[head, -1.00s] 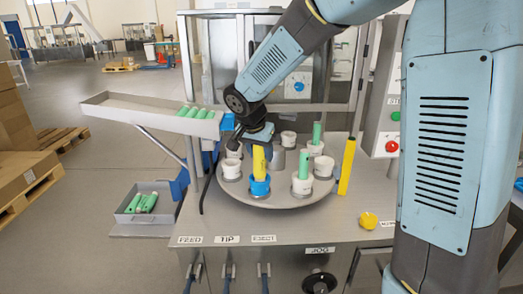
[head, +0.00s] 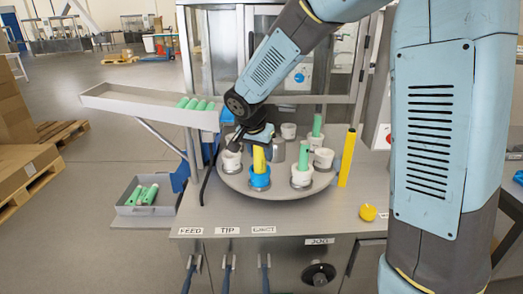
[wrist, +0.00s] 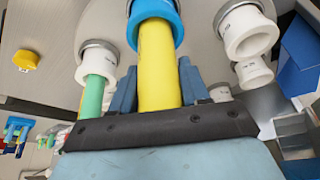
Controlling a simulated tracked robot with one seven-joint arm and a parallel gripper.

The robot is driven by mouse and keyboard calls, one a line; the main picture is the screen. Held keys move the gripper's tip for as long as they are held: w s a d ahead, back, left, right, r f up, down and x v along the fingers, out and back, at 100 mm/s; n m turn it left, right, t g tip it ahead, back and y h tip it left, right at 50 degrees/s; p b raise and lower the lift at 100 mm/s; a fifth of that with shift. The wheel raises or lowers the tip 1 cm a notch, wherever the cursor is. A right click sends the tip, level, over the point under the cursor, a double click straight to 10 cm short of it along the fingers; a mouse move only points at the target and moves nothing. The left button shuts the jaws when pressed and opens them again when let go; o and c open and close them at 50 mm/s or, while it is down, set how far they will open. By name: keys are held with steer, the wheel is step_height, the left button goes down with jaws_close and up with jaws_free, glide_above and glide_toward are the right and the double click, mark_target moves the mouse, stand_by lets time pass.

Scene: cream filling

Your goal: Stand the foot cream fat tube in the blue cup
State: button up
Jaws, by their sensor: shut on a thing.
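The yellow tube (head: 259,158), which I take to be the foot cream fat tube, stands about upright with its lower end inside the blue cup (head: 260,180). The cup sits at the front of the round grey turntable (head: 262,193). My gripper (head: 260,141) is above the cup, shut on the upper part of the tube. In the wrist view the yellow tube (wrist: 157,60) runs between my fingers (wrist: 158,88) into the blue cup's ring (wrist: 160,10). Whether the tube touches the cup's bottom is hidden.
White cups stand around the turntable; a green tube (head: 303,155) is in the one right of the blue cup. A tall yellow post (head: 347,157) stands at right. A sloped chute (head: 140,103) with green tubes is at left. A yellow knob (head: 368,212) is at front right.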

steer(key=shift+f, duration=0.1)
steer(key=o, duration=1.1)
steer(key=v, duration=1.3)
steer(key=shift+s+a+r, duration=0.1)
steer(key=shift+s+r, duration=0.05)
steer(key=shift+r, duration=0.15)
